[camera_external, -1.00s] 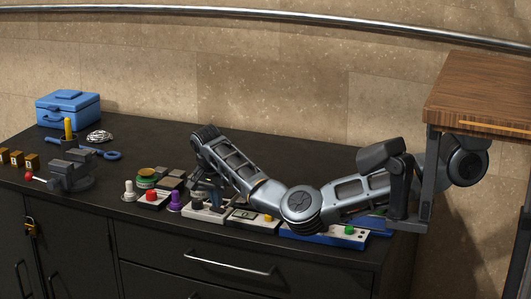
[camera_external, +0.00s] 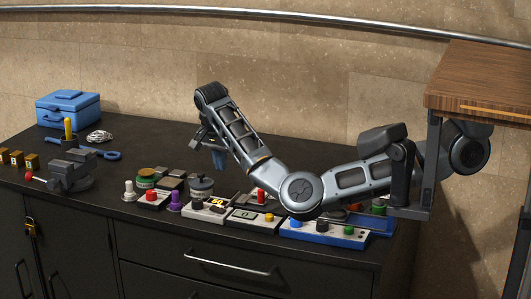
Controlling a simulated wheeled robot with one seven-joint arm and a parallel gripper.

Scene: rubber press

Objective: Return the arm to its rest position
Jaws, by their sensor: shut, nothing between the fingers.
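My arm reaches in from the right and bends at a round elbow above the counter (camera_external: 310,160). The forearm rises to the left, and my gripper (camera_external: 219,160) hangs from its end, pointing down. It is shut and empty, in the air above the button boxes, apart from them.
A blue-and-white panel with knobs (camera_external: 325,235) lies under the elbow. A purple button (camera_external: 174,201), a red button (camera_external: 152,195) and a vise (camera_external: 70,172) stand left. A blue toolbox (camera_external: 68,108) is at the back left. A wooden tabletop (camera_external: 478,82) juts in at right. The counter's back middle is clear.

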